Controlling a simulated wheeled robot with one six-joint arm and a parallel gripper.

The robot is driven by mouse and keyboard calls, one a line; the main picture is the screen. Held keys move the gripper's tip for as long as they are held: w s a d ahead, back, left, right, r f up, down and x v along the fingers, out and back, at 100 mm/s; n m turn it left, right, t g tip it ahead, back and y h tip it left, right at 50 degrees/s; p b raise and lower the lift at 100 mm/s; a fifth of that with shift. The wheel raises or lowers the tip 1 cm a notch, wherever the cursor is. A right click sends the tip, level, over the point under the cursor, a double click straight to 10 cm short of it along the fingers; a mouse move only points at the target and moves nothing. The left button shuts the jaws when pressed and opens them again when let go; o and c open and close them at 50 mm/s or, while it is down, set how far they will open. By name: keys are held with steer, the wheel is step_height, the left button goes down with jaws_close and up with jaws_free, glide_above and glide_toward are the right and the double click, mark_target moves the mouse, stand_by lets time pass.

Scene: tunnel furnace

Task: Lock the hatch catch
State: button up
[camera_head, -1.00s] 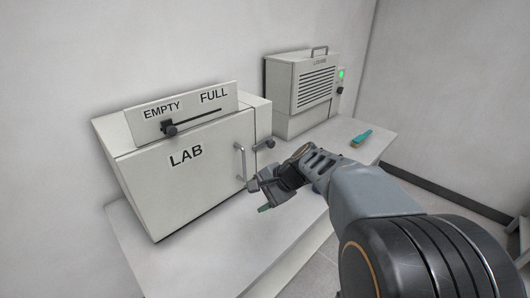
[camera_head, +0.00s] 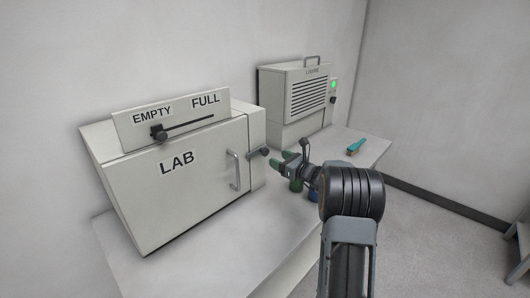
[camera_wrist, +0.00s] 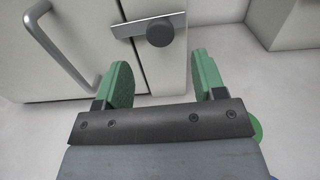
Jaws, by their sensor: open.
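The hatch catch is a grey flat bar with a dark round knob (camera_wrist: 160,32), at the right edge of the LAB box's door in the wrist view. It also shows in the head view (camera_head: 264,151), right of the door handle. The bar lies about level across the seam between door and frame. The hatch door (camera_head: 178,188) looks closed, with a vertical handle (camera_head: 234,170). My gripper (camera_wrist: 160,82) has its green fingers apart and nothing between them. The knob appears just ahead of the gap between the fingertips; no contact is visible.
A second vented unit (camera_head: 300,98) with a green light stands behind on the white bench (camera_head: 225,235). A teal-handled brush (camera_head: 356,146) lies on the bench at right. An EMPTY/FULL slider (camera_head: 158,132) sits atop the LAB box. Green and blue round items are partly hidden by my gripper.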

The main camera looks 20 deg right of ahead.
mark_target(267, 153)
steer(key=p+x, duration=0.1)
steer(key=x, duration=0.6)
steer(key=shift+w+a, duration=0.15)
steer(key=shift+w, duration=0.2)
jaws_close()
